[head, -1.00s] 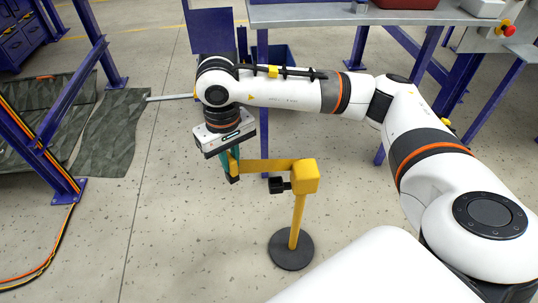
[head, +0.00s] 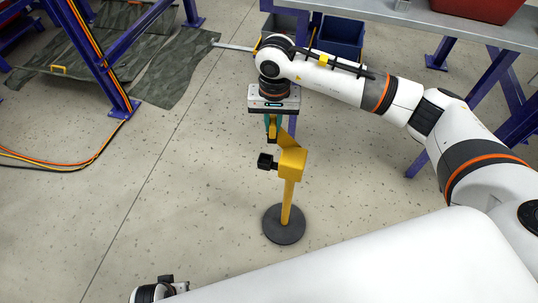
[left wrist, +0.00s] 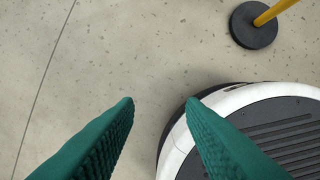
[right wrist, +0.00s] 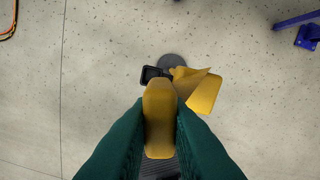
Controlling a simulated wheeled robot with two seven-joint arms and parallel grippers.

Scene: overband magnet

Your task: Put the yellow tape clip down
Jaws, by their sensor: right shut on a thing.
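The yellow tape clip (right wrist: 160,118) is between the green fingers of my right gripper (right wrist: 158,125), which is shut on it. In the head view my right gripper (head: 272,132) hangs just above and left of the head of a yellow post (head: 291,163). A short length of yellow tape (head: 288,138) runs between the clip and the post head. A black block (head: 267,162) sticks out of the left side of the post head. My left gripper (left wrist: 160,105) shows in its wrist view, its fingers apart and empty above the floor.
The post stands on a round dark base (head: 284,225). A grey-topped table (head: 470,28) with blue legs is at the upper right, with dark blue bins (head: 343,32) by it. A blue frame with orange cables (head: 88,45) is at left. The floor around the post is clear.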

